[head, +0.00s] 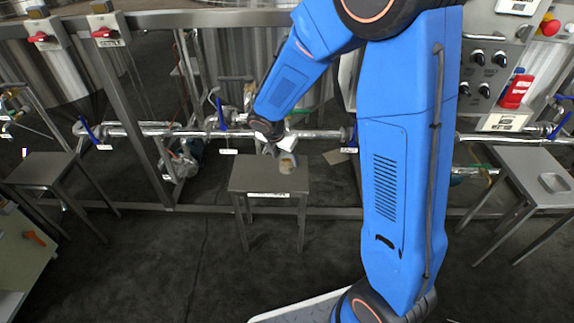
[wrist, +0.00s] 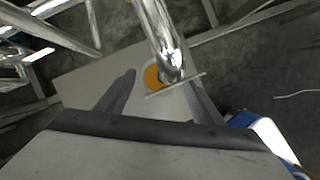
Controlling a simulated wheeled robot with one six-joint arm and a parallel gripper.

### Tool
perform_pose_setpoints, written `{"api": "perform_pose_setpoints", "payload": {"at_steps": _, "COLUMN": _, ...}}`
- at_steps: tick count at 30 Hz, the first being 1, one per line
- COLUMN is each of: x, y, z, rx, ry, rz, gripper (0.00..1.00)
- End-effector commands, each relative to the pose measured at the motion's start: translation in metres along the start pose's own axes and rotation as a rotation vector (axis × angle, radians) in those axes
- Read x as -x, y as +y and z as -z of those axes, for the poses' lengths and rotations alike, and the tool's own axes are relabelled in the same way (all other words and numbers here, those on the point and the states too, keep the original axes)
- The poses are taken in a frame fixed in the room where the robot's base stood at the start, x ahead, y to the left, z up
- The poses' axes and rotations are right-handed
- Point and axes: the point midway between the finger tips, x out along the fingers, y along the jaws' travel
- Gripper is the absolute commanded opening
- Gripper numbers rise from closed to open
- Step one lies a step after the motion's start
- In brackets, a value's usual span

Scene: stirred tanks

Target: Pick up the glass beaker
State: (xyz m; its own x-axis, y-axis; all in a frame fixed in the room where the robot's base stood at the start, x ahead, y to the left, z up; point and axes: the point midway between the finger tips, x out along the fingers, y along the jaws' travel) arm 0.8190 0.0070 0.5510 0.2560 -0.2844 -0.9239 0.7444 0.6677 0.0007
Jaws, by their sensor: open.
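The glass beaker (head: 288,163) is small in the head view, at the back of a small grey metal stand. In the wrist view an orange patch, apparently the contents of the beaker (wrist: 152,76), shows between the fingers. A shiny metal pipe covers part of it, so its rim and walls are hard to make out. My gripper (wrist: 160,92) is open, with one dark finger on each side of the beaker. The fingers do not visibly close on it; I cannot tell whether either touches it. In the head view my gripper is small and partly hidden near the beaker.
The stand (head: 250,181) has a bare front top. The shiny pipe (wrist: 160,35) comes down close to the fingers. A horizontal pipe (head: 320,135) with blue-handled valves runs behind. Other metal stands are at left (head: 40,168) and right (head: 525,160). The floor in front is clear.

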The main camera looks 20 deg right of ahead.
Motion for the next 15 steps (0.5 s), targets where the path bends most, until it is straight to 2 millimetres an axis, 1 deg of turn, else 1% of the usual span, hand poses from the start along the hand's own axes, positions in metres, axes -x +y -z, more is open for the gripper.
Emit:
{"api": "perform_pose_setpoints", "payload": {"at_steps": 1, "x": -0.008, "y": -0.001, "z": -0.001, "rx": 0.001, "ry": 0.001, "rz": 0.004, "gripper": 0.61}}
{"api": "perform_pose_setpoints", "payload": {"at_steps": 3, "x": -0.018, "y": -0.001, "z": -0.001, "rx": 0.001, "ry": 0.001, "rz": 0.003, "gripper": 0.61}}
{"api": "perform_pose_setpoints", "payload": {"at_steps": 6, "x": -0.027, "y": -0.001, "z": -0.001, "rx": 0.001, "ry": 0.001, "rz": 0.002, "gripper": 0.61}}
{"api": "perform_pose_setpoints", "payload": {"at_steps": 14, "x": -0.029, "y": 0.0, "z": -0.001, "rx": 0.001, "ry": 0.0, "rz": 0.0, "gripper": 0.61}}
{"api": "perform_pose_setpoints", "payload": {"at_steps": 15, "x": -0.029, "y": 0.0, "z": -0.001, "rx": 0.001, "ry": 0.0, "rz": 0.0, "gripper": 0.52}}
